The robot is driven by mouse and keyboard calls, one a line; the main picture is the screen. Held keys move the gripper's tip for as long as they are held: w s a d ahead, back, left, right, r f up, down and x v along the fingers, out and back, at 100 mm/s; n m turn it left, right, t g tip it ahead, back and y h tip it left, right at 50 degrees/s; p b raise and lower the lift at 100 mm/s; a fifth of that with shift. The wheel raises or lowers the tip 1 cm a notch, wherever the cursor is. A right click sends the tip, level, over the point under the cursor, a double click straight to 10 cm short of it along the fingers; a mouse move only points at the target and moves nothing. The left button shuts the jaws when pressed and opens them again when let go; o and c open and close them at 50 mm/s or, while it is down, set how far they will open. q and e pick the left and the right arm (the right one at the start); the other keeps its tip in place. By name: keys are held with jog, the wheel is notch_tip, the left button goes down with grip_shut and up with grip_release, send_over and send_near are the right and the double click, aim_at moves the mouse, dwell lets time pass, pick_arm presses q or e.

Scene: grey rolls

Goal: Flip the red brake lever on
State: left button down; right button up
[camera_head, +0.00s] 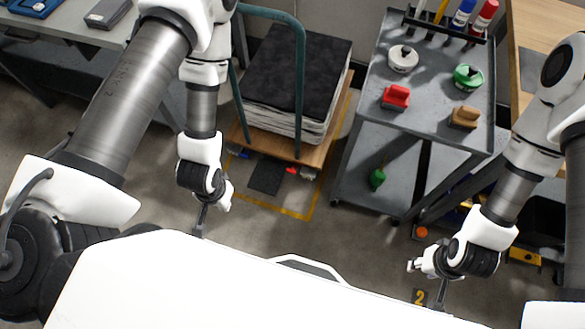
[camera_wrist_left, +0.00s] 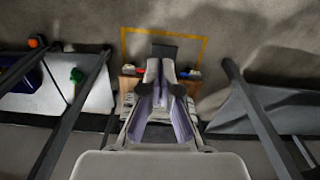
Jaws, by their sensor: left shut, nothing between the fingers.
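The red brake lever (camera_head: 292,170) is a small red piece under the near edge of the wooden cart (camera_head: 318,152). In the left wrist view a small red piece (camera_wrist_left: 141,71) shows just left of the fingertips, at the cart's edge. It is too small to tell how the lever is set. My left gripper (camera_head: 200,226) points down in front of the cart, left of and nearer than the lever. It also shows in the left wrist view (camera_wrist_left: 160,68), shut and empty. My right gripper (camera_head: 440,298) hangs at the lower right, away from the cart; its fingers are too small to judge.
The cart carries a dark-topped stack (camera_head: 298,75) and has a teal handle (camera_head: 300,50). A grey shelf trolley (camera_head: 430,110) with knobs and blocks stands to its right. A grey table (camera_head: 60,32) is at left.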

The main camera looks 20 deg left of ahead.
pick_arm(q)
jog(key=w+d+f+t+b, duration=0.1)
jog(key=w+f+t+b, duration=0.1)
jog(key=w+f+b, duration=0.35)
jog(key=w+f+t+b, duration=0.1)
jog(key=w+f+b, duration=0.2)
jog(key=f+b, duration=0.55)
jog(key=w+d+f+t+b, duration=0.15)
jog(key=w+f+b, duration=0.3)
jog(key=f, duration=0.45)
jog(key=t+b, duration=0.6)
jog(key=b, duration=1.2)
send_near(292, 170)
jog(key=shift+m+t, duration=0.25)
jog(key=shift+m, duration=0.15)
jog(key=b+x, duration=0.1)
jog(key=x, duration=0.2)
jog(key=b+x, duration=0.4)
jog(key=x, duration=0.1)
jog(key=shift+w+r, duration=0.25)
jog(key=shift+w, duration=0.3)
jog(key=shift+f, duration=0.1)
